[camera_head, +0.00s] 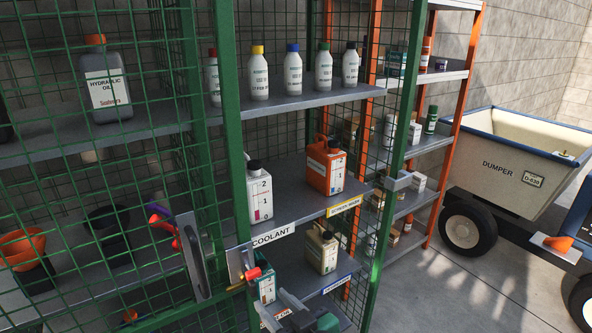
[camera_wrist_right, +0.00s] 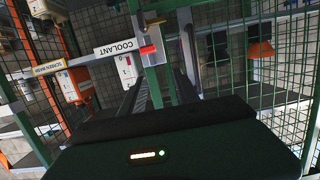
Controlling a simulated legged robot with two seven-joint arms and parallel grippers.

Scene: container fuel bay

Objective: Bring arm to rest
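My right gripper (camera_head: 285,308) is low in the centre of the head view, in front of the shelf bay and below the COOLANT label (camera_head: 272,236). In the right wrist view its two dark fingers (camera_wrist_right: 157,85) stand apart with nothing seen between them, so it looks open and empty. Beyond the fingers is a green post (camera_wrist_right: 174,60) with a metal latch plate and a red knob (camera_wrist_right: 147,50). The latch plate (camera_head: 240,264) also shows in the head view, just above the gripper. My left gripper is not in view.
Green mesh (camera_head: 120,190) covers the left shelves. The open bay holds an orange canister (camera_head: 326,166), a white jug (camera_head: 259,195), a beige canister (camera_head: 320,249) and several bottles. A dumper (camera_head: 485,170) stands at right. Floor (camera_head: 450,295) before it is clear.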

